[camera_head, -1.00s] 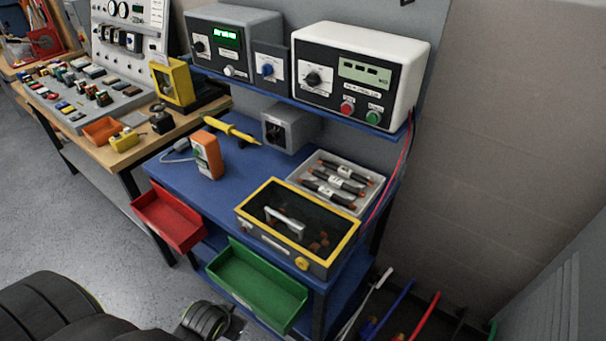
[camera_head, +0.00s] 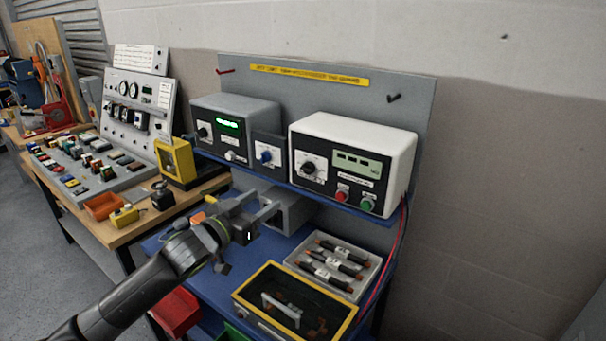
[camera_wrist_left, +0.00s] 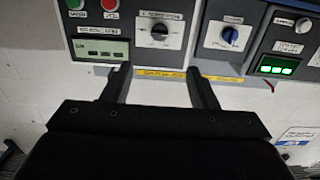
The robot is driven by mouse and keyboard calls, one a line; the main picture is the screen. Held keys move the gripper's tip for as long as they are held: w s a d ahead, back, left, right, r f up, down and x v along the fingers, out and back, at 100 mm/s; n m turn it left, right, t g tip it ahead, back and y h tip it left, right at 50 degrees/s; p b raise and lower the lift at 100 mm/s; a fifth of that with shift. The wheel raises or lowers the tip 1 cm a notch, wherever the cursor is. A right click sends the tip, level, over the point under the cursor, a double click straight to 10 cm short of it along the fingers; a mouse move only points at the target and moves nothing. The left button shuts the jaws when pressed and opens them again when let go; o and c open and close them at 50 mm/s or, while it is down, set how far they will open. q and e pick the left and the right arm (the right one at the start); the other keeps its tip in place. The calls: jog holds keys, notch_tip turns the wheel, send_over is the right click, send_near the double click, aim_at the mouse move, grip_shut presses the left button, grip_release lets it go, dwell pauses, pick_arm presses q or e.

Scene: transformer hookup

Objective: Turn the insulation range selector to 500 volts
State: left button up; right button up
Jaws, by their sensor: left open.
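A white instrument (camera_head: 352,140) stands on the blue shelf at the right. Its black rotary knob (camera_head: 312,168) sits on a pale dial plate left of a display; the dial markings are too small to read. In the left wrist view, which is upside down, this knob (camera_wrist_left: 159,31) shows at top centre with a light pointer mark. My left gripper (camera_head: 264,207) is open and empty, in front of and below the shelf, left of the knob in the head view. In the left wrist view its two fingers (camera_wrist_left: 158,75) are spread below the knob, apart from the panel. My right gripper is out of view.
A smaller panel with a blue knob (camera_head: 265,157) and a grey instrument with a green display (camera_head: 229,126) stand beside it. Red (camera_head: 341,195) and green (camera_head: 367,204) buttons sit below the display. A grey tray of probes (camera_head: 374,270) and a yellow-rimmed box (camera_head: 341,329) lie below.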

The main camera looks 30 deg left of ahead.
aim_at(304, 172)
pick_arm(q)
jog(key=w, duration=0.5)
jog(key=w+d+p, duration=0.1)
jog(key=w, duration=0.5)
jog(key=w+d+p, duration=0.1)
jog(key=w, duration=0.4)
jog(key=shift+w+d+f, duration=0.1)
jog(key=shift+w+d, duration=0.1)
jog(key=shift+w, duration=0.05)
jog(key=shift+c, duration=0.2)
